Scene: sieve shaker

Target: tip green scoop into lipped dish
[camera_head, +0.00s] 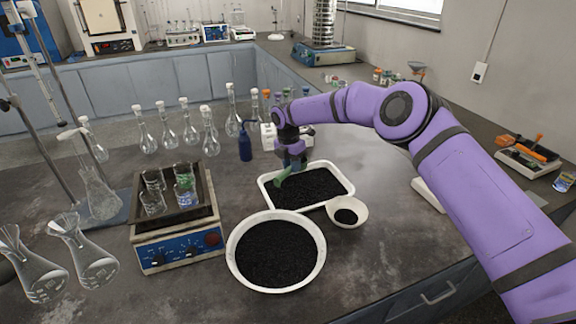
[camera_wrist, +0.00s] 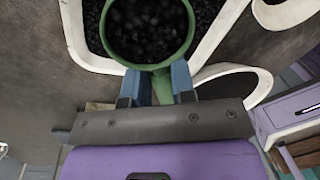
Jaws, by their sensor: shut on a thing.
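My gripper (camera_head: 290,150) is shut on the handle of the green scoop (camera_head: 282,179) and holds it at the left part of the white tray (camera_head: 343,172). In the wrist view, the scoop's round cup (camera_wrist: 186,48) shows between and beyond the blue fingers (camera_wrist: 155,88), with black granules (camera_wrist: 148,28) in it. The tray holds a wide bed of black granules. The small white lipped dish (camera_head: 358,222) stands at the tray's near right edge, with a little black material in its bottom. The scoop is left of and behind the dish, apart from it.
A large white bowl (camera_head: 321,262) of black granules stands in front of the tray. A hotplate (camera_head: 178,245) with glass beakers stands left. Several flasks (camera_head: 143,130) and a blue bottle (camera_head: 245,146) stand behind. The bench at front right is clear.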

